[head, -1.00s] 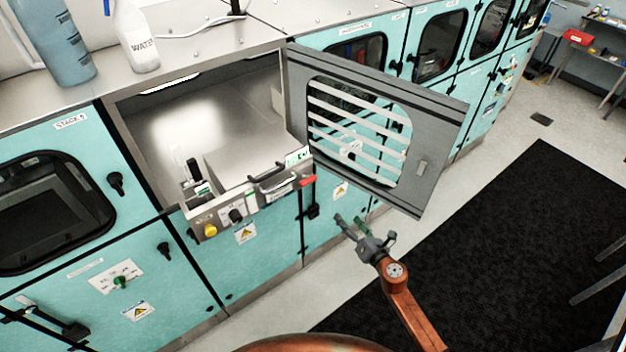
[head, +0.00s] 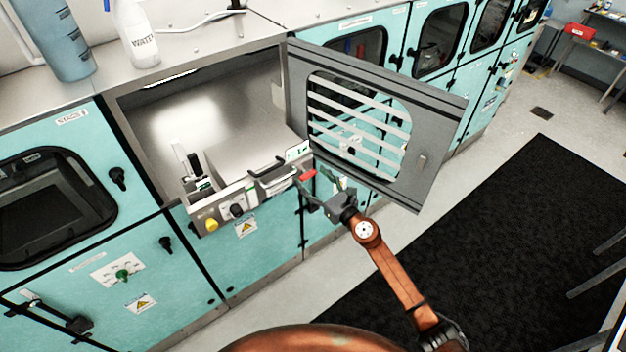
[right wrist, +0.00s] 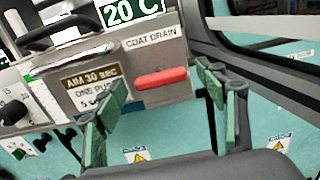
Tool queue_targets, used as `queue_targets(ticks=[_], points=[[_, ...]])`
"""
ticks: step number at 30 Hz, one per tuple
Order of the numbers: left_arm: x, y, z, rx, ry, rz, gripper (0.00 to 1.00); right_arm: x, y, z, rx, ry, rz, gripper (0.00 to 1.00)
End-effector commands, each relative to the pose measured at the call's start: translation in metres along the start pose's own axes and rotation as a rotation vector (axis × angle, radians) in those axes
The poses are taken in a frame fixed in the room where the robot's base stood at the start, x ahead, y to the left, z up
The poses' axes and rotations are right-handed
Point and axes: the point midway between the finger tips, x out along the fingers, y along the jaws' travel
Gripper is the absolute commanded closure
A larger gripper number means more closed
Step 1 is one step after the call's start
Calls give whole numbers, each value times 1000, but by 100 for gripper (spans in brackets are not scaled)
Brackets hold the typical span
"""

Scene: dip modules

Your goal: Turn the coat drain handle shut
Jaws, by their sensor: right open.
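The coat drain handle is a red lever (right wrist: 162,78) lying roughly level under the COAT DRAIN label (right wrist: 150,40) in the right wrist view. In the head view the red handle (head: 307,175) sits at the right end of the tray front. My right gripper (right wrist: 160,112) is open, with green-padded fingers on either side of the handle's line and nothing between them that I can see touching. In the head view my right gripper (head: 325,190) is just below and right of the handle. My left gripper is not in view.
An open grey door with a slatted window (head: 420,170) stands right of the handle, close to my right gripper. A black bar handle (right wrist: 62,30) and a black knob (right wrist: 14,112) are on the panel to the left. A water bottle (head: 136,35) stands on top.

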Motion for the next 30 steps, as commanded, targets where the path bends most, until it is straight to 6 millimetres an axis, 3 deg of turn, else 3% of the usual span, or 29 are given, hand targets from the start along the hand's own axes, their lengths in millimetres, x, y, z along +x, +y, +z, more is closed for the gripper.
queue_targets(ticks=[8,26,30], points=[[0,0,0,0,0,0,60,1,0,0,1,1,0,35],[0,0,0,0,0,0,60,1,0,0,1,1,-1,77],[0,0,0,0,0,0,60,1,0,0,6,1,-1,77]])
